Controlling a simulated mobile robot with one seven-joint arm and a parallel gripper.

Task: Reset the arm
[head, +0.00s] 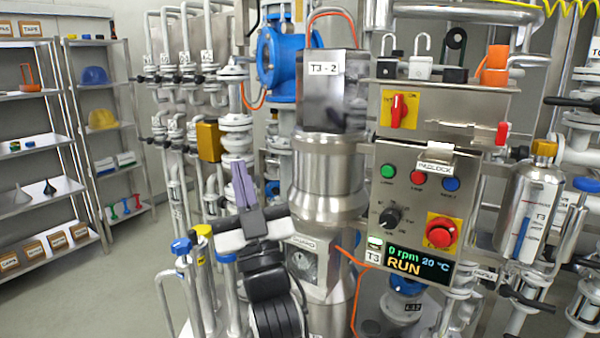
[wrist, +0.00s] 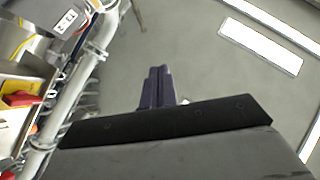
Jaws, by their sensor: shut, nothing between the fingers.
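My gripper (head: 243,184) is at the lower middle of the head view, its purple fingers pointing up and together. It is shut and empty. It stands in front of the steel reactor column, left of the control panel (head: 415,205). In the wrist view the closed fingers (wrist: 158,86) show against a plain grey ceiling-like surface (wrist: 190,50) with bright light panels. My dark arm links bend down below the gripper in the head view.
A steel reactor T3-2 (head: 330,165) stands close behind my gripper. Blue- and yellow-capped pipes (head: 192,247) rise just to its left. Shelves (head: 45,170) with helmets and boxes stand at far left. Open floor (head: 100,285) lies at lower left. The panel screen reads RUN.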

